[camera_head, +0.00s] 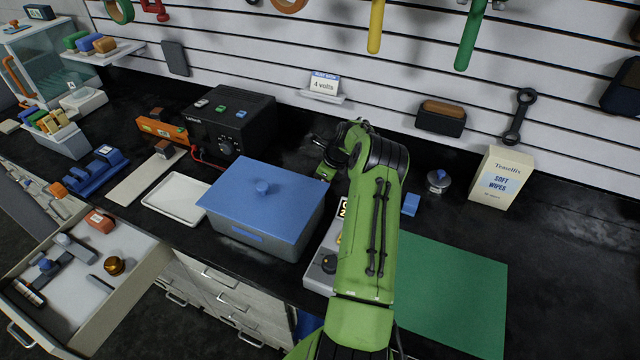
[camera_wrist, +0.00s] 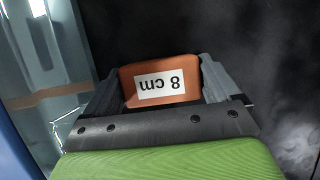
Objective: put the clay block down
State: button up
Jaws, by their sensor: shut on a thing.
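In the wrist view, an orange-brown clay block (camera_wrist: 161,73) with a white "8 cm" label, upside down in the picture, sits between the two dark fingers of my gripper (camera_wrist: 160,88). The fingers touch it on both sides, so the gripper is shut on it. Dark surface shows beyond the block; whether the block touches it I cannot tell. In the head view my arm reaches over the bench, and its end is largely hidden behind the arm links. The held block cannot be made out there.
A grey box with a blue lid (camera_head: 262,195) stands left of my arm. A white tray (camera_head: 176,198), a black power supply (camera_head: 230,118) and an open drawer (camera_head: 130,262) lie further left. A green mat (camera_head: 455,290) and a wipes box (camera_head: 499,180) are on the right.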

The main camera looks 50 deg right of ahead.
notch_tip(320, 180, up, 10)
jog(key=shift+r+p, duration=0.1)
jog(key=shift+p, duration=0.2)
